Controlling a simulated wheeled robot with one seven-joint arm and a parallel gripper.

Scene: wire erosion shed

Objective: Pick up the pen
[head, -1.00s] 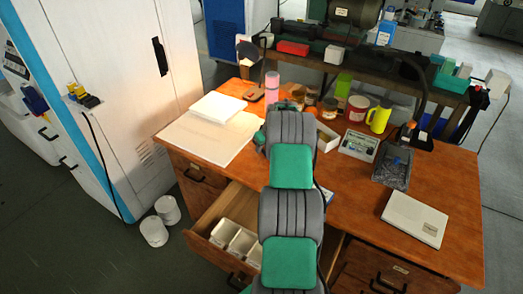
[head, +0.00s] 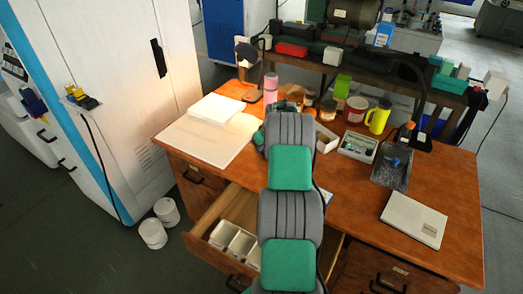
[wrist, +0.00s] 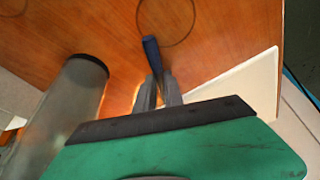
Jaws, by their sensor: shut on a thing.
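The pen (wrist: 151,52) shows in the wrist view as a thin dark blue stick. Its lower part runs down between the two grey fingers of my gripper (wrist: 157,88). The fingers are closed on it, and it leans slightly to the left in the picture. The wooden desk top (wrist: 110,30) lies behind it; I cannot tell whether the pen touches it. In the head view my own arm hides the gripper and the pen.
A dark-rimmed grey cylinder (wrist: 75,100) stands left of my gripper. The head view shows a pink bottle (head: 270,86), yellow mug (head: 378,117), black mesh tray (head: 391,168) and white closed case (head: 413,220). An open drawer (head: 205,235) juts from the desk front.

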